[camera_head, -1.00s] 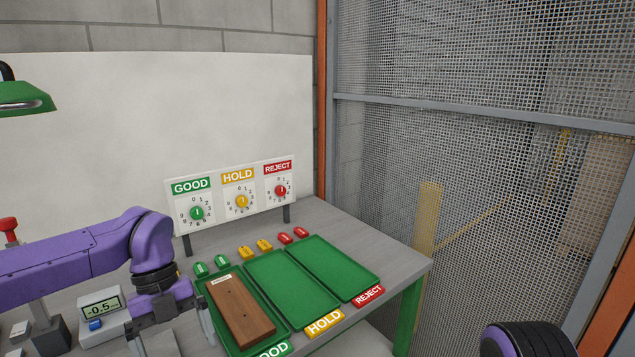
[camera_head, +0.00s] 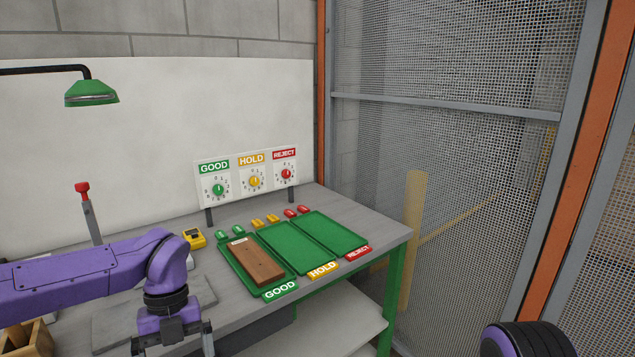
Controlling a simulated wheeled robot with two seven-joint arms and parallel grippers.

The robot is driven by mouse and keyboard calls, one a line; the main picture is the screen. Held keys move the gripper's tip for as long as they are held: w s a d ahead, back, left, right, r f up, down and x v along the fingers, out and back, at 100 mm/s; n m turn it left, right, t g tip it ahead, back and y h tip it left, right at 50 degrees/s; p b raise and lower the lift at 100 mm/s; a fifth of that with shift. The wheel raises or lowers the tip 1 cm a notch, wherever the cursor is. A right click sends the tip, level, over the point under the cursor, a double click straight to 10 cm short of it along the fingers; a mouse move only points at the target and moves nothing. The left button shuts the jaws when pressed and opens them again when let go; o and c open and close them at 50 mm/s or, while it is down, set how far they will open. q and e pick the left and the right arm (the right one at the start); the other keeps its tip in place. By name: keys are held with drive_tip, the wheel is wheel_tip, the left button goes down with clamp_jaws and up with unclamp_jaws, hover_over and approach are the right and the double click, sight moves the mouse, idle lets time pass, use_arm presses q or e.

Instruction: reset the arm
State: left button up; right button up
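My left arm, purple, comes in from the left, and its gripper (camera_head: 172,346) points down at the bottom of the view, left of the trays. Its two fingers stand apart, with their tips at or below the frame edge and no object visible between them. A brown wooden board (camera_head: 257,262) lies in the green GOOD tray (camera_head: 233,275), apart from the gripper. Of my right arm only a dark rounded part shows at the bottom right; its gripper is out of view.
The HOLD tray (camera_head: 292,247) and REJECT tray (camera_head: 334,236) are empty. A dial panel (camera_head: 236,174) stands behind them. A green lamp (camera_head: 92,93) hangs at the left, above a red-topped lever (camera_head: 84,199). A yellow device (camera_head: 194,238) sits behind my arm. A mesh fence (camera_head: 450,150) stands at the right.

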use_arm(q)
drive_tip(key=s+a+f+m+t+y, duration=0.3)
drive_tip(key=a+f+m+y, duration=0.15)
drive_tip(key=f+m, duration=0.5)
drive_tip(key=s+a+f+m+t+y, duration=0.25)
drive_tip(key=f+m+y, duration=0.3)
drive_tip(key=f, duration=0.75)
drive_tip(key=s+f+m+h, duration=0.2)
drive_tip(key=s+f+m, duration=0.2)
drive_tip(key=s+m, duration=0.4)
drive_tip(key=s+f+m+t+h, duration=0.1)
drive_tip(key=s+f+m+h, duration=0.2)
drive_tip(key=s+f+m, duration=0.2)
drive_tip(key=s+m, duration=0.3)
drive_tip(key=m, duration=0.3)
drive_tip(key=shift+s+d+f+m, duration=0.25)
drive_tip(key=shift+s+d+m, duration=0.05)
drive_tip(key=shift+s+m, duration=0.1)
drive_tip(key=shift+t, duration=0.25)
